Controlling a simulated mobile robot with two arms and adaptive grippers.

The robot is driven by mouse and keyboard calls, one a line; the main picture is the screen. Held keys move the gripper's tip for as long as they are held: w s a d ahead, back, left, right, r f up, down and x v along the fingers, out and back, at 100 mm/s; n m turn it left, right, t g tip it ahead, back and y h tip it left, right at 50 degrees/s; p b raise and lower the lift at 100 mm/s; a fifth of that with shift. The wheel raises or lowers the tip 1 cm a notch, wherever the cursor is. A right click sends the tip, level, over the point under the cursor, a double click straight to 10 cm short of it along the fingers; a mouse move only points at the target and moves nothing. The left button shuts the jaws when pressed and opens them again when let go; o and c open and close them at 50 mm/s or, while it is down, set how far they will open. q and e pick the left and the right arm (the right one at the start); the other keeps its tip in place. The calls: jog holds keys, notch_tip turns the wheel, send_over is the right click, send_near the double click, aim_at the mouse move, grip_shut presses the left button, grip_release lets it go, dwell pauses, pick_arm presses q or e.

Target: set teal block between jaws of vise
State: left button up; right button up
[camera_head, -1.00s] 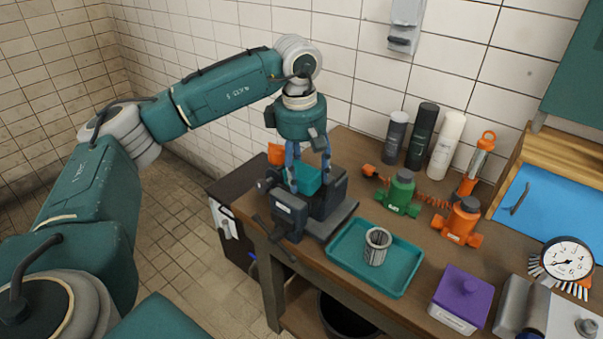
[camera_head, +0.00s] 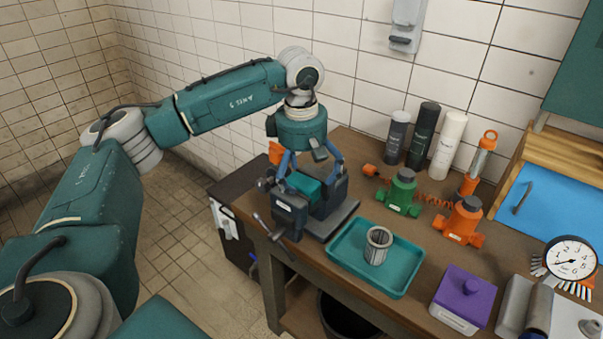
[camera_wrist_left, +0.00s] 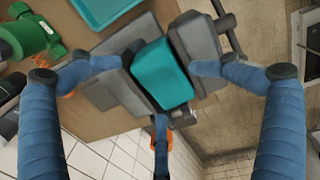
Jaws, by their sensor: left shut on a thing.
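The teal block (camera_head: 305,186) sits low between the two dark grey jaws of the vise (camera_head: 289,214). In the left wrist view the block (camera_wrist_left: 162,76) lies in the gap between the jaws of the vise (camera_wrist_left: 195,42). My left gripper (camera_head: 306,174) is over the vise, pointing down, with its blue fingers either side of the block. The fingertips partly hide the jaws. My right gripper is not in view.
A teal tray (camera_head: 340,262) with a mesh cup (camera_head: 377,246) is right of the vise. A purple box (camera_head: 461,298) is at front right.

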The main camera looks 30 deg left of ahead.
pick_arm(q)
jog(key=shift+g, duration=0.4)
jog(key=f, duration=0.1)
jog(key=s+d+f, duration=0.1)
jog(key=f, duration=0.2)
jog(key=shift+s+d, duration=0.15)
jog(key=shift+s, duration=0.25)
jog(key=r, duration=0.2)
jog(key=w+r, duration=0.1)
jog(key=r, duration=0.2)
jog(key=w+r, duration=0.1)
jog(key=r, duration=0.1)
jog(key=shift+w+a+r, duration=0.1)
jog(key=shift+a+r, duration=0.25)
notch_tip(320, 180, up, 8)
jog(key=s, duration=0.1)
jog(key=shift+s+a+t, duration=0.2)
jog(key=shift+a+t, duration=0.05)
jog(key=shift+t, duration=0.15)
jog(key=shift+s+r, duration=0.1)
